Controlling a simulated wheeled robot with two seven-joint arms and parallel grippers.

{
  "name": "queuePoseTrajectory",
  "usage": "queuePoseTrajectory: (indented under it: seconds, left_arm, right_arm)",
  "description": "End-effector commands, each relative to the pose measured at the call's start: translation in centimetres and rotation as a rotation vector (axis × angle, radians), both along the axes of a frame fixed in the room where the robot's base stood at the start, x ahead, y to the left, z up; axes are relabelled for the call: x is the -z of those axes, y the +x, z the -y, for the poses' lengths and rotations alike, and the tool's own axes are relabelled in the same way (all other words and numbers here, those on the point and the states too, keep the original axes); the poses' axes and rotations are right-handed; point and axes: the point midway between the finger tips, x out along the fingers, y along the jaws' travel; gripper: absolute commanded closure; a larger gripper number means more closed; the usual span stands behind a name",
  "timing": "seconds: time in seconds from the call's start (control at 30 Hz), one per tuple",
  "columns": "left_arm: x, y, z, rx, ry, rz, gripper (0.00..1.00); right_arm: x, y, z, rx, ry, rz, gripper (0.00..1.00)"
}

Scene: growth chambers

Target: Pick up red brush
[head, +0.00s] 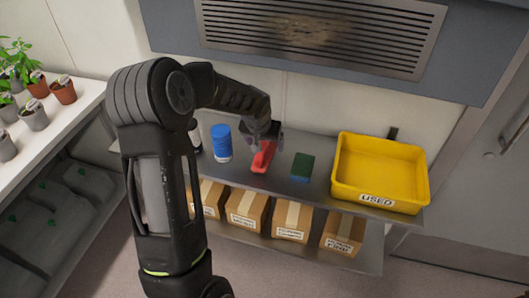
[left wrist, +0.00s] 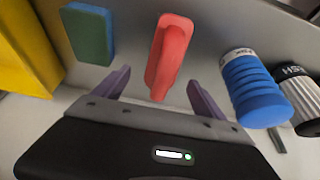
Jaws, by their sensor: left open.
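The red brush (head: 262,158) lies on the grey metal shelf (head: 250,186) between a blue bottle and a green sponge. It also shows in the left wrist view (left wrist: 171,50), between the two fingers and mostly beyond their tips. My left gripper (head: 264,142) is directly over the rear part of the brush in the head view, hiding some of it. In the left wrist view my left gripper (left wrist: 158,84) has its fingers spread apart, one on each side of the brush, with a gap on both sides. My right gripper is not in view.
A blue-capped bottle (head: 221,143) stands left of the brush, with another bottle (head: 195,135) beside it. A green and blue sponge (head: 302,167) lies to the right, then a yellow bin (head: 387,208) marked USED. Cardboard boxes (head: 246,210) fill the lower shelf. A vented cabinet (head: 320,38) overhangs behind.

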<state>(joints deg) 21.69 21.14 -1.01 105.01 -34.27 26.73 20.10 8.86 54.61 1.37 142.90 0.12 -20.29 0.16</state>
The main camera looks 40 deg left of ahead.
Motion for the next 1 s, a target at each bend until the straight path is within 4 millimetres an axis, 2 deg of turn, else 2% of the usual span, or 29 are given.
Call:
queuePoseTrajectory:
  seconds: [0.2,0.4,1.0]
  left_arm:
    - [2.4,0.8,-0.7,0.000,-0.002,-0.005,0.19]
    - [4.4,1.6,-0.9,0.000,-0.001,-0.002,0.19]
    - [4.5,1.6,-1.0,0.000,0.000,-0.001,0.19]
  right_arm:
    - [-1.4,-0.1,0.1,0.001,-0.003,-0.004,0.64]
    - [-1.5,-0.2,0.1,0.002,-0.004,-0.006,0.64]
    - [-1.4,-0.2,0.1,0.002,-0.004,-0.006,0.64]
